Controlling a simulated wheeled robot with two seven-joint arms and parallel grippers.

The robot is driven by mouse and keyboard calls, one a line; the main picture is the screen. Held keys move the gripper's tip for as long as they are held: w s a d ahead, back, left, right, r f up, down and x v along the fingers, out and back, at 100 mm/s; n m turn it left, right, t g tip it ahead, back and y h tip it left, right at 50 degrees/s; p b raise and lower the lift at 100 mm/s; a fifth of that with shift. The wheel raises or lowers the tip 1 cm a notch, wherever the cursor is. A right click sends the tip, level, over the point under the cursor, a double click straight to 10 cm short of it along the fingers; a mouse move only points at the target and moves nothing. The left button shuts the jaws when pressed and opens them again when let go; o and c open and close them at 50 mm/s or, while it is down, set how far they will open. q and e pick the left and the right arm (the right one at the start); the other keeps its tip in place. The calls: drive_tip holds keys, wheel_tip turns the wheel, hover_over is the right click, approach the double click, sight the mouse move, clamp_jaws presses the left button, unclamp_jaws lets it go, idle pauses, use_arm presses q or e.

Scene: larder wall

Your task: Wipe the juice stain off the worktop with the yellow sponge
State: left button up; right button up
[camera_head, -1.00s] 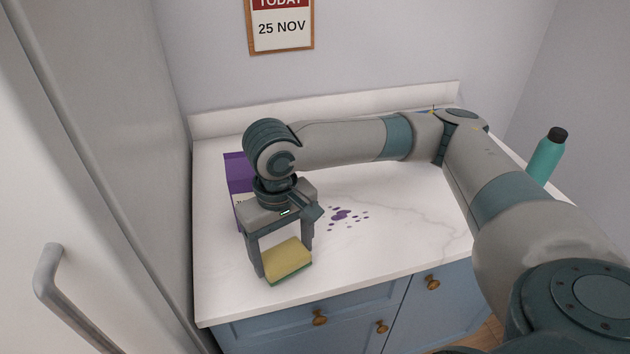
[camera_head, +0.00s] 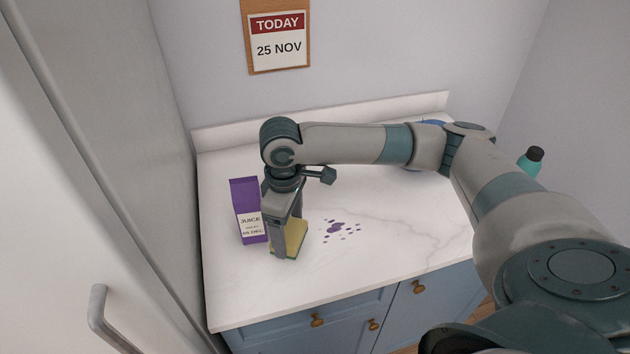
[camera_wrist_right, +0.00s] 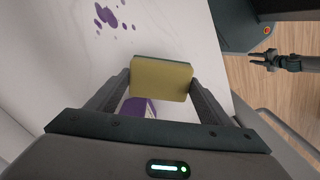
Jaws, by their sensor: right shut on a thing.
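The yellow sponge (camera_head: 293,238) with a green underside is held between the fingers of my right gripper (camera_head: 287,240), low over the worktop (camera_head: 350,284). I cannot tell whether it touches the surface. The purple juice stain (camera_head: 337,228), a blot with several small drops, lies just right of the sponge. In the right wrist view the sponge (camera_wrist_right: 161,79) spans the jaws, and part of the stain (camera_wrist_right: 107,15) shows above left. My left gripper (camera_wrist_right: 257,60) shows small at the right of that view, over the floor, its fingers apart and empty.
A purple juice carton (camera_head: 245,202) stands close left of the right gripper. The worktop's front right is clear.

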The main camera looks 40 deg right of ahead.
use_arm(q)
drive_tip(key=s+a+r+g+p, duration=0.1)
drive_tip(key=s+a+r+p, duration=0.1)
drive_tip(key=s+r+p, duration=0.4)
wheel_tip(320, 180, up, 2)
drive_tip(key=p, duration=0.2)
drive_tip(key=shift+s+a+r+g+y+p, duration=0.25)
drive_tip(key=shift+a+g+y+p, duration=0.05)
drive_tip(key=shift+g+p, duration=0.1)
use_arm(e)
drive_tip(key=w+d+r+n, duration=0.2)
drive_tip(key=d+n, duration=0.5)
drive_tip(key=d, duration=0.1)
drive_tip(key=shift+d+n, duration=0.3)
drive_tip(key=shift+d, duration=0.05)
drive_tip(key=shift+w, duration=0.1)
